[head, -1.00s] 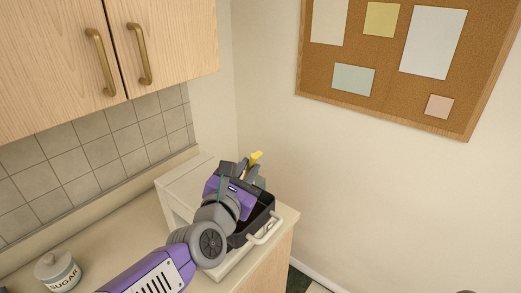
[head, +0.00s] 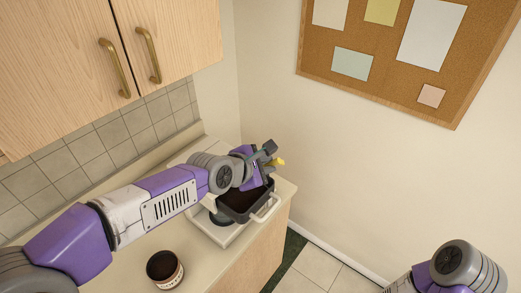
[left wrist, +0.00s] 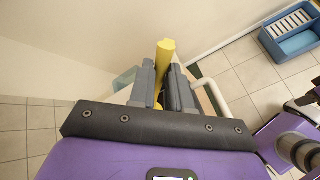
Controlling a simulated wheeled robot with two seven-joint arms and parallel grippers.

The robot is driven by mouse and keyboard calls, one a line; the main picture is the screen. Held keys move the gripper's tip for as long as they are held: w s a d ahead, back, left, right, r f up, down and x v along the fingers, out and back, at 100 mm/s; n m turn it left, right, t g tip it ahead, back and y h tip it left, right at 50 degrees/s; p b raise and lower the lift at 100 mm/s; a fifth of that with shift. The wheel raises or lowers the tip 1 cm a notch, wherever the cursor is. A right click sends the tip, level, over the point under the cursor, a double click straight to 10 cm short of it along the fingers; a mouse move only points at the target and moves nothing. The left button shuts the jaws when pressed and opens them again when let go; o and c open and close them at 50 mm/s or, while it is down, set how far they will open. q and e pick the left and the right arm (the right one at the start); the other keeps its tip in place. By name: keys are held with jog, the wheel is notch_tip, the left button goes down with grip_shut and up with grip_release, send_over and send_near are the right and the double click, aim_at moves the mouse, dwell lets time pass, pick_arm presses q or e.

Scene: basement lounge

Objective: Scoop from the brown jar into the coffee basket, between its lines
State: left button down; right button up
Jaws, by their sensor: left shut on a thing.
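The brown jar (head: 165,270) stands open on the counter at the bottom of the head view, with a pale label and dark contents. The coffee basket (head: 247,205) is a dark, open-topped container with a pale handle, at the white coffee machine (head: 220,236). Its lines cannot be made out. My left gripper (head: 268,152) is over the basket's far side, shut on the yellow scoop handle (head: 278,161). In the left wrist view the handle (left wrist: 165,52) stands between the fingers (left wrist: 166,78). The scoop's bowl is hidden. My right gripper is out of view.
The counter (head: 125,258) has bare room around the jar. Wall cabinets (head: 80,60) hang above at the left, and a wall rises behind the machine. A blue crate (left wrist: 292,38) stands on the tiled floor.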

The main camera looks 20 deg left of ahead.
aim_at(278, 161)
pick_arm(q)
jog(key=m+g+p, duration=0.1)
jog(key=p, duration=0.1)
jog(key=d+m+g+p, duration=0.1)
jog(key=p, duration=0.2)
jog(key=w+m+g+p, duration=0.1)
jog(key=p, duration=0.1)
jog(key=shift+d+y+p, duration=0.3)
jog(key=shift+p, duration=0.05)
jog(key=g+p, duration=0.1)
jog(key=g+y+p, duration=0.1)
jog(key=p, duration=0.1)
jog(key=shift+w+d+r+m+g+p, duration=0.3)
jog(key=shift+w+d+r, duration=0.05)
jog(key=shift+d, duration=0.05)
jog(key=shift+w+d+r+g+y+p, duration=0.1)
jog(key=shift+g+y+p, duration=0.2)
jog(key=shift+g+b, duration=0.3)
jog(key=shift+w+d+r+m+g+y, duration=0.15)
jog(key=shift+m+g+y, duration=0.15)
jog(key=shift+g+y, duration=0.3)
